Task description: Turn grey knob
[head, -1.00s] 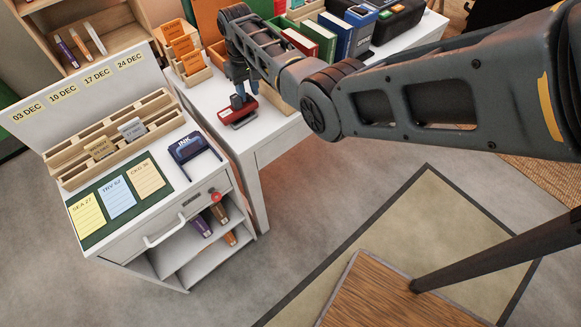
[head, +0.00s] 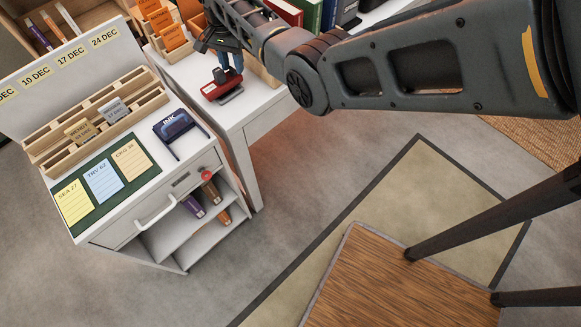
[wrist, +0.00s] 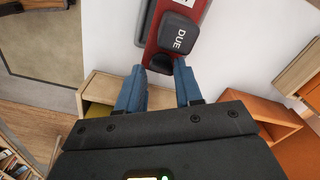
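A red stamping device (head: 212,90) stands on the white table, with my gripper (head: 229,75) directly above it. In the wrist view, the red device (wrist: 193,8) carries a dark block marked DUE (wrist: 179,36). A small dark grey knob (wrist: 161,64) sits at the near end of that block. My gripper (wrist: 160,72) has its two blue fingers apart, one on either side of the knob. I cannot tell whether either finger touches it. In the head view the knob is too small to make out.
A white cart (head: 127,232) with card slots, an ink pad (head: 174,124) and cards stands left of the table. An orange card rack (head: 172,36) and books (head: 312,12) stand behind the device.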

